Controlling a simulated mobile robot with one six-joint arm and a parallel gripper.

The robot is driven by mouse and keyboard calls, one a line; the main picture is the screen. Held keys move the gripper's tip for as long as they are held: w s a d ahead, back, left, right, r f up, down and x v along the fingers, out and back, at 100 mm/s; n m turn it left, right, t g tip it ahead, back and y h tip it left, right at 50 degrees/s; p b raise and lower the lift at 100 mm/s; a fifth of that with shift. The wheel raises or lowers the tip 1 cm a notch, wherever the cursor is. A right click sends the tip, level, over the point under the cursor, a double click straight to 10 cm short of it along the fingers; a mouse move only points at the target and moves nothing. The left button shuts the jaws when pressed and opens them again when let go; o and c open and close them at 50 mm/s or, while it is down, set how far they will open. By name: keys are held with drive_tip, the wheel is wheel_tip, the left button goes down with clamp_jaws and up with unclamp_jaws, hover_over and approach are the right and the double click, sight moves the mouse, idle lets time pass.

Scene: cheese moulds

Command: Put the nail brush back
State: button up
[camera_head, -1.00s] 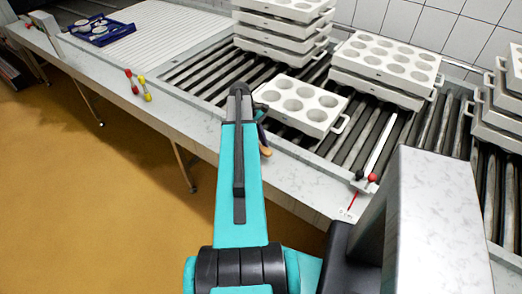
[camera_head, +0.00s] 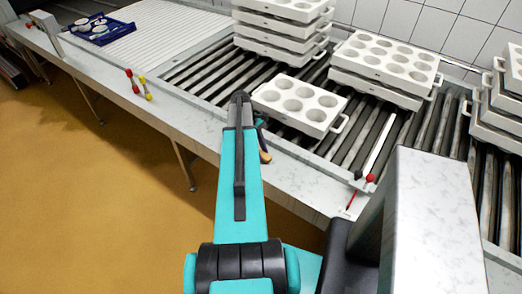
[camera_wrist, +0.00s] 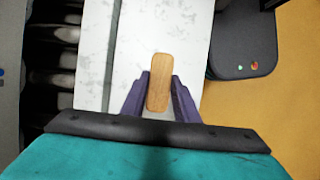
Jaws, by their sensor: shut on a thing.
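The nail brush (camera_wrist: 159,82) shows in the wrist view as a wooden block with rounded ends. My gripper (camera_wrist: 159,90) is shut on it, one purple finger on each side. Its bristles are not visible from above. The brush is over the white marbled ledge; I cannot tell whether it touches the surface. In the head view my arm hides most of the gripper, and a small part of the brush (camera_head: 265,157) shows at its right side, near the ledge's front edge.
A white mould (camera_head: 300,103) lies on the roller conveyor, with mould stacks (camera_head: 385,65) behind. Red and yellow-ended items (camera_head: 138,85) lie on the ledge at left, beyond them a blue tray (camera_head: 100,32). A red-knobbed rod (camera_head: 371,178) lies at right.

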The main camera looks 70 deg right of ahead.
drive_tip(key=shift+f, duration=0.15)
drive_tip(key=o, duration=1)
drive_tip(key=b+v, duration=0.3)
drive_tip(key=v, duration=0.9)
drive_tip(key=shift+b, duration=0.4)
drive_tip(key=shift+w, duration=0.1)
